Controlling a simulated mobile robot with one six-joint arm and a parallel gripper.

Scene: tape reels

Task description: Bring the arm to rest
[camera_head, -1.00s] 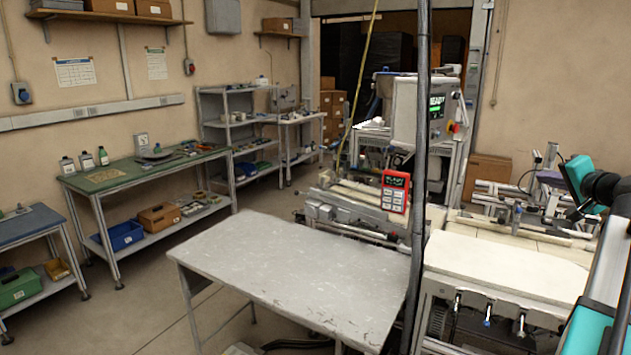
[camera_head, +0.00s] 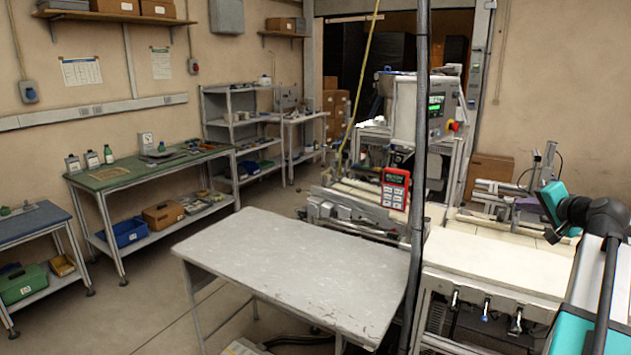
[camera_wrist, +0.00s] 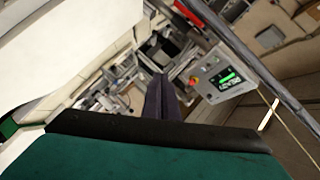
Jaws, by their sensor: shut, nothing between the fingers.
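My arm shows at the right edge of the head view as teal and dark links, over the right end of the white bench. In the wrist view my gripper (camera_wrist: 162,97) is seen as dark fingers close together, pointing up from a dark bar above a teal housing. The fingers are shut with nothing between them. They are in the air, apart from any surface that I can see. The machine with a green-lit screen (camera_head: 436,104) is behind; the screen also shows in the wrist view (camera_wrist: 228,75), tilted.
A bare grey table (camera_head: 290,265) stands in front. A dark upright post (camera_head: 419,150) rises between it and the white bench (camera_head: 490,262). A red handheld unit (camera_head: 395,188) hangs near the post. A green-topped bench (camera_head: 150,168) stands along the left wall, with open floor before it.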

